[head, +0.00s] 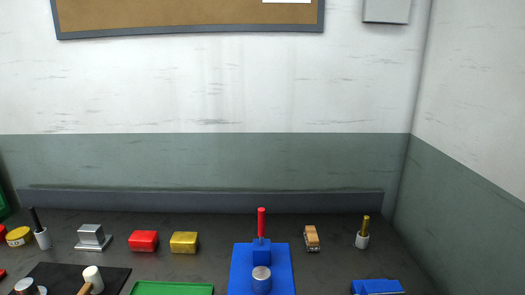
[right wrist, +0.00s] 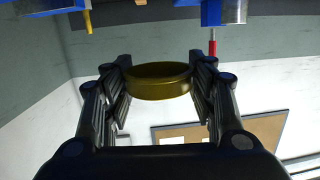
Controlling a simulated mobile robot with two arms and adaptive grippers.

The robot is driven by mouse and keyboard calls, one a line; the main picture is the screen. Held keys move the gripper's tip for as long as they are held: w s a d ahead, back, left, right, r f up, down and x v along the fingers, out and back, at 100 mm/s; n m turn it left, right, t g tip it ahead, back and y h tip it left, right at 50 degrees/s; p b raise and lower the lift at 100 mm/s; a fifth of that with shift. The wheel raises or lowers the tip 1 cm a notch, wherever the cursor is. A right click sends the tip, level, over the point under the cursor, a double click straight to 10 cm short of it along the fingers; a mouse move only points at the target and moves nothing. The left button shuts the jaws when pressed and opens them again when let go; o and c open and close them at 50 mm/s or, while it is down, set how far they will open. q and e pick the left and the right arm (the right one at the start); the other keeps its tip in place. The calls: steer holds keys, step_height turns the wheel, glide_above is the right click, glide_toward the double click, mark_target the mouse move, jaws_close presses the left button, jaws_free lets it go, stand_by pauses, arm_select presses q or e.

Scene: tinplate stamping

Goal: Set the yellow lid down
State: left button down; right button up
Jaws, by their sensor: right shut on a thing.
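The yellow lid (right wrist: 158,80) is a round, shallow disc that looks dark gold in the right wrist view. My right gripper (right wrist: 158,70) is shut on it, with one finger at each side of its rim. Neither the held lid nor either gripper shows in the head view. My left gripper is in neither view.
A blue press (head: 262,252) with a red handle stands mid-table. A green tray (head: 172,288) lies at the front edge of the view. Red (head: 143,241) and yellow boxes (head: 184,242) stand behind it.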

steer(key=d, duration=0.1)
steer(key=d+h, duration=0.1)
steer(key=d, duration=0.1)
steer(key=shift+s+d+m, duration=0.25)
steer(key=shift+s+m, duration=0.1)
steer(key=shift+m, duration=0.05)
steer(key=a+n+g+y, duration=0.1)
steer(key=a+n+y, duration=0.3)
steer(key=a, duration=1.3)
steer(key=shift+w+a+r+n+y, duration=0.2)
steer(key=shift+w+n+y, duration=0.1)
steer(key=shift+y, duration=0.7)
